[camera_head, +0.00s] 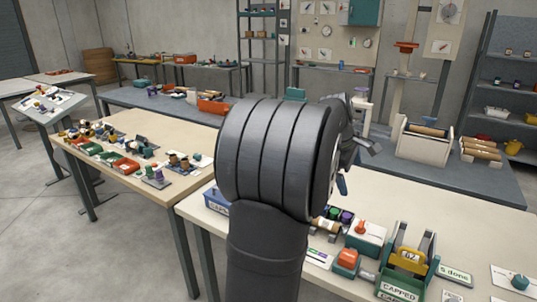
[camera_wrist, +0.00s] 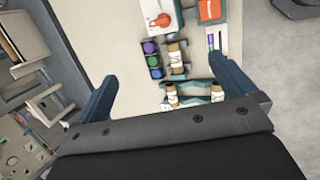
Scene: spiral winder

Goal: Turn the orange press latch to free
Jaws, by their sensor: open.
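My gripper (camera_wrist: 167,78) is open and empty in the wrist view, its two blue fingers spread above the near table. In the head view my arm hides most of it. A white box with an orange knob (camera_wrist: 162,19) lies beyond the fingers; it also shows in the head view (camera_head: 361,228). An orange block (camera_wrist: 210,9) sits to its right; in the head view it is in front of the box (camera_head: 347,259). I cannot tell which orange part is the press latch. Neither is touched by the fingers.
Brown labelled rolls (camera_wrist: 176,60) and a teal rack (camera_wrist: 195,98) lie near the fingers, beside a dark holder with coloured caps (camera_wrist: 151,59). A yellow clamp-like piece (camera_head: 410,257) stands by a green "CAPPED" tray (camera_head: 403,287). The table's back right is mostly clear.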

